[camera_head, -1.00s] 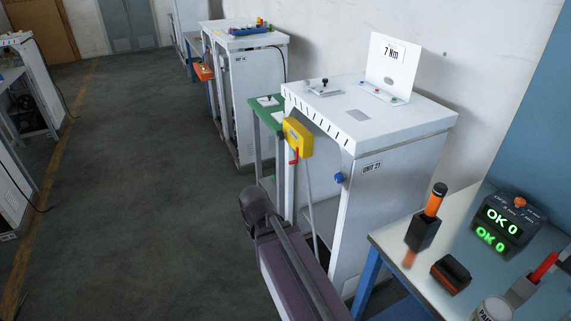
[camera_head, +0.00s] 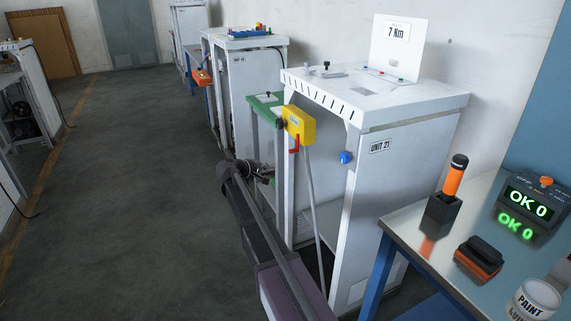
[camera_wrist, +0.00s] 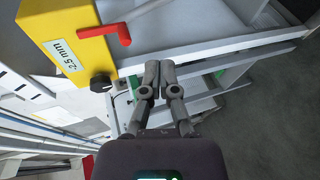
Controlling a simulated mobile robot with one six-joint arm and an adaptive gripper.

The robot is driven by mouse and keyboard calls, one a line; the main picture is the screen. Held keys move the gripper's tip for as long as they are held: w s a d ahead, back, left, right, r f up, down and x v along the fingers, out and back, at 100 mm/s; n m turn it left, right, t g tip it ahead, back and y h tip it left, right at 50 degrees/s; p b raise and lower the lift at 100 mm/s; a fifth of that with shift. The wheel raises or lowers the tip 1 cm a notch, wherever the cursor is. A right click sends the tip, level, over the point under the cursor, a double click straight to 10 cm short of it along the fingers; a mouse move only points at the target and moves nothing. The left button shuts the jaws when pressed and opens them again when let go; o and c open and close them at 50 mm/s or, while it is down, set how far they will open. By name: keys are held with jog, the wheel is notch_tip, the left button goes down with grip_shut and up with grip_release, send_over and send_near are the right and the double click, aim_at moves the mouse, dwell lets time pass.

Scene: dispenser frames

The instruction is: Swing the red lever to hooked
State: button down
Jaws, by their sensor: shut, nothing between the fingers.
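The red lever (camera_head: 294,144) hangs from the yellow box (camera_head: 299,124) mounted on the front post of the white Unit 21 frame. In the wrist view the red lever (camera_wrist: 108,33) lies across the yellow box (camera_wrist: 62,38), which carries a "2.5 mm" label and a black knob (camera_wrist: 101,82). My gripper (camera_wrist: 158,66) is shut and empty, apart from the lever, just below and to its right in the wrist view. In the head view my gripper (camera_head: 268,178) is low, beneath the box and left of the post, partly hidden by my arm.
The white Unit 21 frame (camera_head: 400,118) stands right of my arm, with a blue knob (camera_head: 345,157) on its side. A green-topped stand (camera_head: 262,105) is behind the box. A workbench (camera_head: 405,226) holds tools and a paint can at right. Open floor lies left.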

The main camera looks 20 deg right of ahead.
jog(key=w+r+n+t+h+b, duration=0.1)
jog(key=w+n+h+b, duration=0.1)
jog(key=w, duration=0.6)
jog(key=shift+d+t+h+b, duration=0.25)
jog(key=shift+t+h+b, duration=0.05)
jog(key=shift+t+b, duration=0.15)
jog(key=shift+d, duration=0.1)
jog(key=d, duration=0.9)
jog(key=shift+s+d, duration=0.15)
jog(key=shift+s, duration=0.1)
